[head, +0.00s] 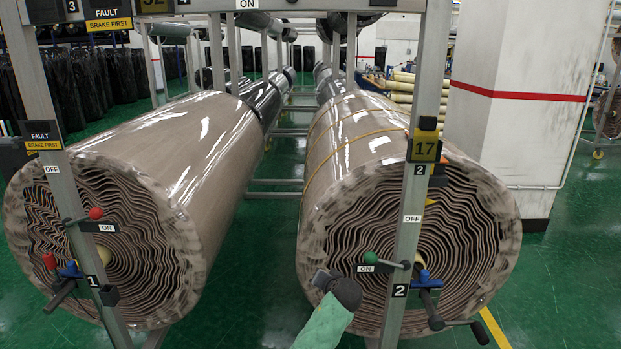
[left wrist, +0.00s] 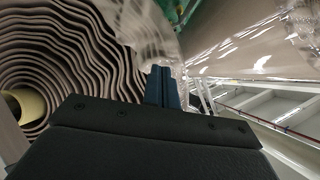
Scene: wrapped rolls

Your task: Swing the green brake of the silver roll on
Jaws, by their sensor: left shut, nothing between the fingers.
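The green brake knob (head: 370,258) is on a short lever on the front post marked 2. The lever lies nearly level, pointing left from the post, with its knob just above the ON label (head: 366,268). The OFF label (head: 412,218) is higher on the post. The roll behind it (head: 345,137) looks brown-grey under glossy wrap, not plainly silver. My left gripper (head: 322,278) is below and left of the knob, apart from it in the picture, before the roll's end. Its fingers show shut and empty in the left wrist view (left wrist: 163,85). My right gripper is out of view.
A second wrapped roll (head: 200,150) lies on the left, with a red-knobbed lever (head: 95,213) on post 1. A white pillar (head: 520,100) stands at right. Green floor shows between the rolls.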

